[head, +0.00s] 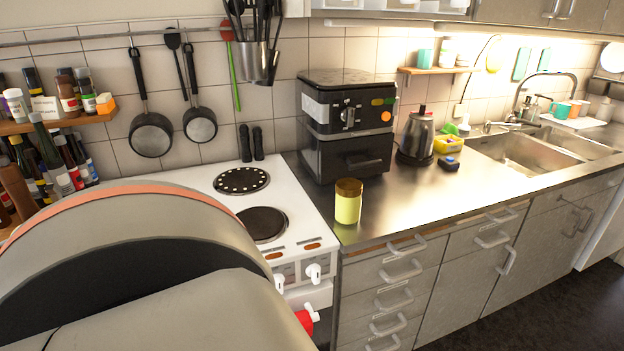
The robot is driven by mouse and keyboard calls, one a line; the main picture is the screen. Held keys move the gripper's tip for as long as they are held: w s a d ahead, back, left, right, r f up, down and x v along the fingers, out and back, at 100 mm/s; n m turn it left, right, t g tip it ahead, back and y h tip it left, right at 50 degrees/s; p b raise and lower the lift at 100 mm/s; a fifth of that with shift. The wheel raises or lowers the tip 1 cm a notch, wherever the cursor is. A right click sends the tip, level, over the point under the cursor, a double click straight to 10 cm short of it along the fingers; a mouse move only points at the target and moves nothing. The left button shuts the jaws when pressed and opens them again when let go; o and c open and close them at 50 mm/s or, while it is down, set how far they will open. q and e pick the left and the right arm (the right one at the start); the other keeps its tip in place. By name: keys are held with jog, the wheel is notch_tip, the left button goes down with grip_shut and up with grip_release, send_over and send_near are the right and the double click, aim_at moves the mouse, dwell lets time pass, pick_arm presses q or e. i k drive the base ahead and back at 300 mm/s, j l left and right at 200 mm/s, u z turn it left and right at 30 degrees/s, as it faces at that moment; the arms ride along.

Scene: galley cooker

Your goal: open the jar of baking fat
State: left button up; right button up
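The jar of baking fat (347,207) stands upright on the steel counter, close to its front left corner beside the cooker. It has a pale yellow body and a brown lid (348,187), which sits on top of the jar. Nothing touches the jar. A large grey arm link of mine with an orange-red band fills the lower left of the head view and hides part of the cooker. Neither of my grippers shows in this view.
The white cooker (204,176) with dark hotplates is left of the jar. A black oven-like appliance (347,122) stands behind it. A kettle (416,138), a sponge holder (447,145) and a sink (525,152) are to the right. The counter (410,195) right of the jar is clear.

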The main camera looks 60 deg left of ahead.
aim_at(347, 212)
jog(key=u, duration=1.6)
jog(key=i+l+u, duration=0.15)
jog(key=l+u, duration=0.15)
jog(key=l, duration=0.35)
jog(key=l+u, duration=0.35)
jog(key=l, duration=0.35)
jog(key=i, duration=0.05)
